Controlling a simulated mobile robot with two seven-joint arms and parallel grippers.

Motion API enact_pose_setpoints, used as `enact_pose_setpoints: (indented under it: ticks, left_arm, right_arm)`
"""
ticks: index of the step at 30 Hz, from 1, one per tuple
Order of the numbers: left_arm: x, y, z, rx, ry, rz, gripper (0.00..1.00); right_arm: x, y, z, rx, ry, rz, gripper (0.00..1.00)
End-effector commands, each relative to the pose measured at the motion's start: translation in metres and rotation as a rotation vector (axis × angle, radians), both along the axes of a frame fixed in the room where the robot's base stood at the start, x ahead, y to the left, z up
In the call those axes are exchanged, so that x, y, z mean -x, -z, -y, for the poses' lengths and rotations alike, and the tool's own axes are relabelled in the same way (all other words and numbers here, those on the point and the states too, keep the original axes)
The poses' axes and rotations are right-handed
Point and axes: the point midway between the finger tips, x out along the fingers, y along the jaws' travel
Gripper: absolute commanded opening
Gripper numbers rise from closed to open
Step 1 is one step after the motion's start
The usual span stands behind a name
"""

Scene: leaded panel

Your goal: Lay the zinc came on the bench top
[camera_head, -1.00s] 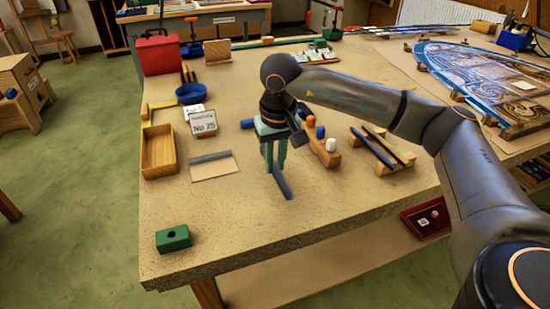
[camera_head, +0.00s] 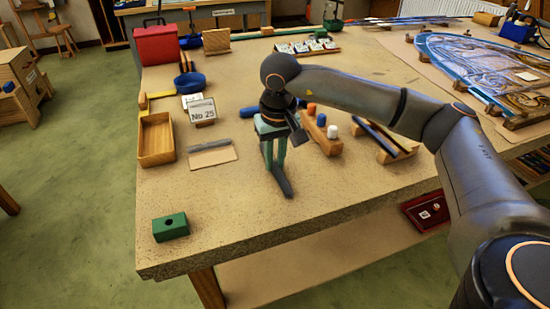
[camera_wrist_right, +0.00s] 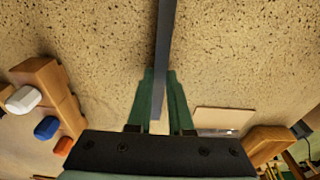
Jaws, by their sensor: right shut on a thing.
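The zinc came, seen as a dark grey bar (camera_head: 284,184), is in my right gripper (camera_head: 273,166). The green fingers of this gripper point down over the middle of the bench top (camera_head: 330,195). In the right wrist view, the bar (camera_wrist_right: 165,40) runs between the two fingers (camera_wrist_right: 160,78), with its far end leaving the top of the picture. The speckled bench top lies close behind the bar. I cannot tell whether the bar touches it. My left gripper is not in view.
A wooden holder with coloured plugs (camera_head: 326,145) stands right of the gripper. A cardboard piece (camera_head: 212,156), a wooden tray (camera_head: 157,140) and a card marked No 25 (camera_head: 202,113) lie left. A green block (camera_head: 170,227) is near the front left corner. The front middle is clear.

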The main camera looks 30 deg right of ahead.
Motion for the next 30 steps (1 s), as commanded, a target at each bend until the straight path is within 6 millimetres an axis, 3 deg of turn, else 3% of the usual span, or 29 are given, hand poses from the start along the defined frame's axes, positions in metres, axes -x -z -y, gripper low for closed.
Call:
enact_pose_setpoints:
  ticks: [9, 10, 18, 30]
  left_arm:
    - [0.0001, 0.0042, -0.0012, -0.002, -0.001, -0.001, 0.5]
    - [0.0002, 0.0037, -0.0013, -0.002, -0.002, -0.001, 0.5]
    - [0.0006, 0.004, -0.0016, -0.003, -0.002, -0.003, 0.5]
    - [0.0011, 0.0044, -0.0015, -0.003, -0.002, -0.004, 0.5]
  right_arm:
    - [0.0, 0.0047, -0.0002, 0.0, 0.0, 0.0, 0.0]
    - [0.0, 0.0038, -0.0002, 0.0, 0.0, 0.0, 0.22]
    - [0.0, 0.0037, -0.0001, 0.0, 0.0, 0.0, 0.52]
    - [0.0, 0.0038, 0.0, 0.0, 0.0, 0.0, 0.54]
